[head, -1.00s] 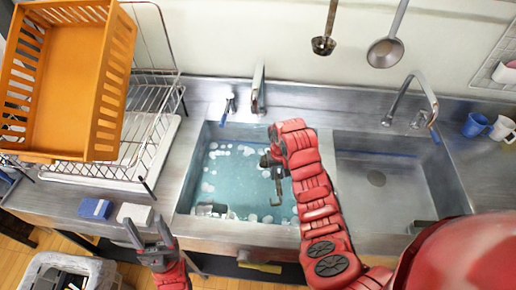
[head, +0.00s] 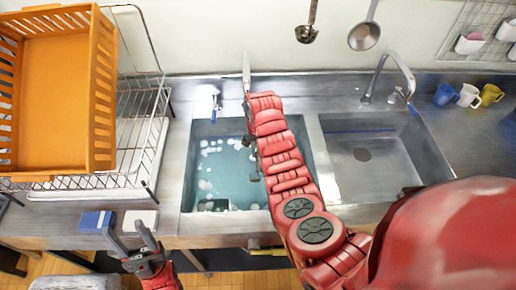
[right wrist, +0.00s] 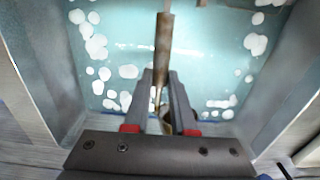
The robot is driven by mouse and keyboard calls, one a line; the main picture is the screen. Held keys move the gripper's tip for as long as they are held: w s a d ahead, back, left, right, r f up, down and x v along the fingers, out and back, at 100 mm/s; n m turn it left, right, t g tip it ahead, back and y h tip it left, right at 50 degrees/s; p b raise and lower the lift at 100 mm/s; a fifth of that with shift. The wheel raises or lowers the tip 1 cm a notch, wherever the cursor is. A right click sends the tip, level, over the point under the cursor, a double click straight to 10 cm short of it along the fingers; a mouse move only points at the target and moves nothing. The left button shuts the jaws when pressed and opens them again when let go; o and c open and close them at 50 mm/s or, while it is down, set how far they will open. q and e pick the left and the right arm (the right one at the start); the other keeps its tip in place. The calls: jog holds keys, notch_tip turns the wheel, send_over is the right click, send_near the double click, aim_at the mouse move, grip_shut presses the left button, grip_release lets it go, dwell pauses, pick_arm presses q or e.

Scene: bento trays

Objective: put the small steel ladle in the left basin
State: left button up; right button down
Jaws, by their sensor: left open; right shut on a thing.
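The left basin (head: 187,172) holds bluish water with white foam. My right arm reaches over it and hides most of my right gripper in the head view. In the right wrist view my right gripper (right wrist: 160,80) is shut on a thin brownish metal handle, which looks like that of the small steel ladle (right wrist: 164,45). A rounded part shows between the fingers. The gripper is above the water, between the basin walls. Whether the ladle touches the water I cannot tell. My left gripper (head: 132,242) is open and empty in front of the counter's front edge.
A dark ladle (head: 306,33) and a larger steel ladle (head: 364,37) hang on the wall. The right basin (head: 385,180) is empty. An orange crate (head: 55,175) and a wire rack (head: 150,108) stand left. Taps line the back; mugs (head: 468,95) stand right.

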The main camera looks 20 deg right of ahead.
jog(key=shift+d+f, duration=0.15)
jog(key=shift+f, duration=0.2)
jog(key=c, duration=1)
grip_release()
jog(key=shift+r, duration=0.1)
jog(key=o, duration=0.3)
jog(key=shift+o, duration=0.2)
notch_tip(320, 180, up, 5)
jog(key=shift+w+r+b, duration=0.1)
jog(key=shift+w+b, duration=0.05)
jog(key=shift+b, duration=0.95)
notch_tip(320, 180, up, 7)
jog(key=p, duration=0.3)
notch_tip(320, 180, up, 5)
send_over(258, 152)
